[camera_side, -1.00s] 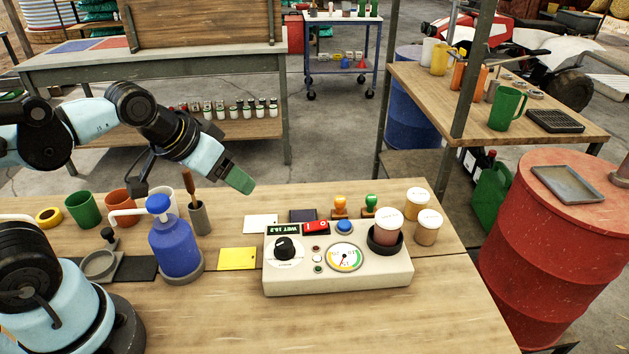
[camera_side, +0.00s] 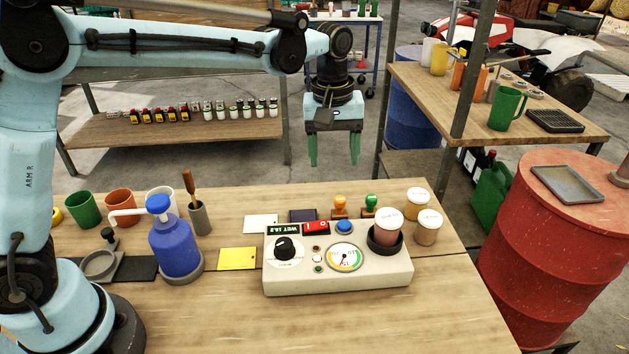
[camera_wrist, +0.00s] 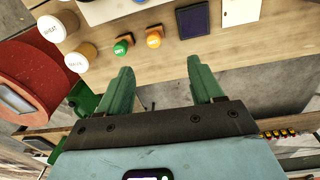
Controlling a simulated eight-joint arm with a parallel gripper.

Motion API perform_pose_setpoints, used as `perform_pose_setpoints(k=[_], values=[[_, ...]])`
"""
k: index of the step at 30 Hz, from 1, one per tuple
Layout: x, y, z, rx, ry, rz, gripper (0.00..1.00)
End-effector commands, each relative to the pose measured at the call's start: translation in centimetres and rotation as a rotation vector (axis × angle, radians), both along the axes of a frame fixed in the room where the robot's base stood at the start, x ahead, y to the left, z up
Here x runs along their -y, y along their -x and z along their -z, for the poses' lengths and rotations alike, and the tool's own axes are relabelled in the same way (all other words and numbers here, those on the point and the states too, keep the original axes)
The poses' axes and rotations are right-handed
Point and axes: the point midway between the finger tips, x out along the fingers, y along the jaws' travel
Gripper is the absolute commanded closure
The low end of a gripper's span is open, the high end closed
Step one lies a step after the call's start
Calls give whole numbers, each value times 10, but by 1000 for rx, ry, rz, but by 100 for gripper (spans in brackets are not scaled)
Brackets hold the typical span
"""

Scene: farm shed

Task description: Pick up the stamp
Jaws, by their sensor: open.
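Two stamps stand side by side on the bench behind the cream meter box. One is the orange stamp (camera_side: 340,206) and to its right is the green stamp (camera_side: 370,204). In the wrist view the green stamp (camera_wrist: 121,46) and the orange stamp (camera_wrist: 154,39) lie beyond and between my fingertips. My gripper (camera_side: 335,163) has green fingers, pointing down. It is open and empty, high above the back edge of the bench, over the stamps' area. It also shows in the wrist view (camera_wrist: 160,70).
The cream meter box (camera_side: 340,280) stands right in front of the stamps. White-lidded jars (camera_side: 417,202) stand to their right. A dark ink pad (camera_side: 302,215) lies to their left. A blue pump bottle (camera_side: 174,245) and a yellow card (camera_side: 238,258) are further left.

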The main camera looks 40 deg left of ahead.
Motion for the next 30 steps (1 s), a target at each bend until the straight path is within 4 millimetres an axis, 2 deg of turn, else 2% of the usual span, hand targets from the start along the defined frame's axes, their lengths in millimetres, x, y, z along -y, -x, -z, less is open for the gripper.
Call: perform_pose_setpoints(k=[3, 7, 11, 21, 30], values=[[9, -11, 12, -40, -5, -50, 34], [14, -15, 18, -62, -9, -79, 34], [15, -16, 29, -67, -11, -86, 34], [14, -15, 80, -65, -10, -85, 34], [13, -14, 103, -65, -10, -85, 34]])
